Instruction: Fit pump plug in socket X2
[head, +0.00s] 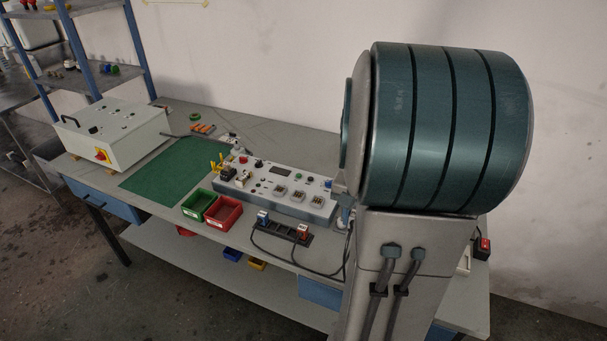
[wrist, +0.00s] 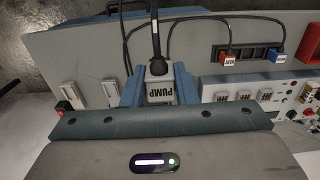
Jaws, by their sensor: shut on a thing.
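My gripper (wrist: 159,94) is shut on the pump plug (wrist: 160,86), a grey block lettered PUMP, with a black cable running from its far end. In the head view the arm hides the plug and most of the gripper. The control panel (wrist: 292,88) lies to the right of the plug in the wrist view. Its sockets form a row of several, the nearest of them (wrist: 220,96) a short way right of the gripper. In the head view three sockets (head: 297,196) show on the panel (head: 259,197). I cannot read which is X2. The plug is apart from these sockets.
A black plug rack (head: 283,231) holds a blue plug (head: 263,217) and a red plug (head: 303,230); cables loop beside it. Green (head: 196,205) and red (head: 223,213) bins stand left of it. A green mat (head: 180,170) and a white box (head: 112,135) lie further left.

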